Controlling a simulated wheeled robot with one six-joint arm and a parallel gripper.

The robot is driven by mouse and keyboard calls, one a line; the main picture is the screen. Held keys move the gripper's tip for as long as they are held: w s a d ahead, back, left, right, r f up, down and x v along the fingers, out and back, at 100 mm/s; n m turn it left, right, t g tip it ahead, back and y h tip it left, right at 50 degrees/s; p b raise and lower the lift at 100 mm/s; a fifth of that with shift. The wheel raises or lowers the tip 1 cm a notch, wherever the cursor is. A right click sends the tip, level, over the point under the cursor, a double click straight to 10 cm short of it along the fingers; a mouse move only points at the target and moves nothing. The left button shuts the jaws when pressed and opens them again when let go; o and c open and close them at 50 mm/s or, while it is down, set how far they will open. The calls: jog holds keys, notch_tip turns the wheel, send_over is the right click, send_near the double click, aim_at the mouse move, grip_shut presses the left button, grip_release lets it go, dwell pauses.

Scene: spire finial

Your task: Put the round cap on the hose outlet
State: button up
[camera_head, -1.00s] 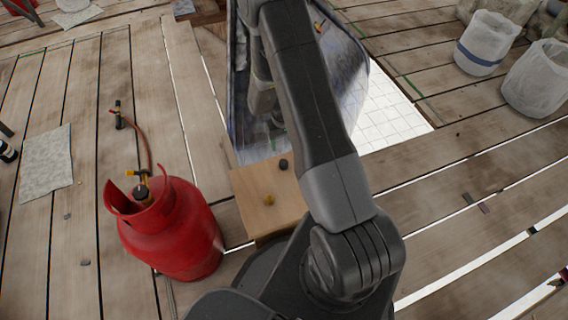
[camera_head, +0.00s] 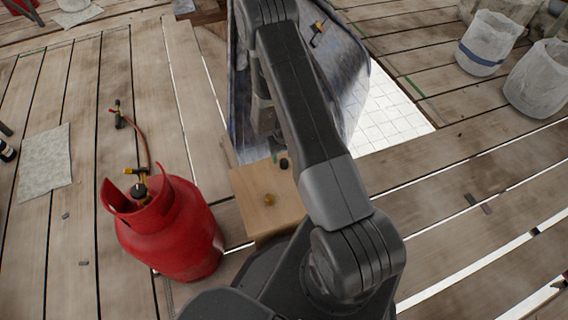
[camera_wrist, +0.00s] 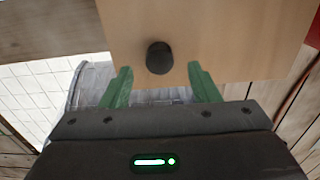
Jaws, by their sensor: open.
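A small round black cap (camera_head: 283,163) stands near the far edge of a light wooden board (camera_head: 252,212). In the wrist view the black cap (camera_wrist: 160,57) lies centred just beyond the green fingertips of my gripper (camera_wrist: 160,70). The fingers are apart, one on each side, and not touching it. A red hose (camera_head: 138,147) runs from the gas cylinder's brass valve to a dark fitting (camera_head: 118,113). I cannot tell the hose outlet for sure.
The red gas cylinder (camera_head: 170,235) stands left of the board. A bluish-grey sheet-like surface (camera_head: 345,75) lies beyond it, with a dark and yellow tool (camera_head: 317,32) on it. Two pale buckets (camera_head: 488,45) stand at far right. Gaps run between the planks.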

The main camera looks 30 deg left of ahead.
aim_at(284, 161)
notch_tip(284, 161, down, 4)
jog(key=shift+f+b, duration=0.1)
jog(key=shift+b, duration=0.3)
jog(key=c, duration=1)
notch_tip(284, 161, up, 10)
jog(key=shift+r+p, duration=0.1)
jog(key=shift+p, duration=0.95)
